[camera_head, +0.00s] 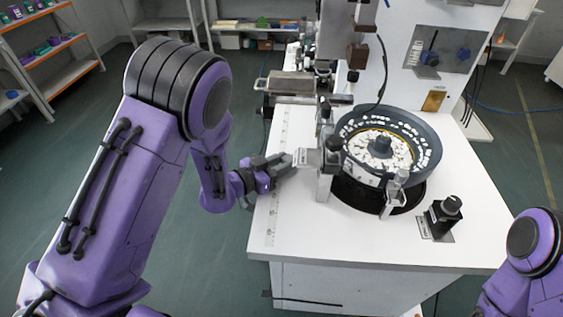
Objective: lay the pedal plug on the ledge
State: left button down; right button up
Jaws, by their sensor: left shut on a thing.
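My left gripper (284,165) is over the left part of the white machine table (310,238), just left of a grey upright bracket. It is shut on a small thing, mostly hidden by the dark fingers. I cannot make out its shape, or tell whether it is the pedal plug. I cannot tell whether the fingers touch the bracket. I cannot clearly pick out the ledge. Only a purple part of my right arm shows at the lower right; its gripper is out of view.
A round dark feeder bowl (432,160) with many small white parts stands right of the bracket (326,172). A black knob unit (443,217) stands at the table's right. A ruler strip (276,205) runs along the left edge. The table's front is clear.

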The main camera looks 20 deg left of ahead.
pick_arm(q)
jog(key=shift+f, duration=0.15)
jog(key=c, duration=0.8)
grip_release()
jog(key=shift+o, duration=0.2)
jog(key=b+v, duration=0.3)
jog(key=v, duration=0.7)
jog(key=shift+s+a, duration=0.15)
jog(key=shift+s, duration=0.1)
jog(key=shift+s+a, duration=0.1)
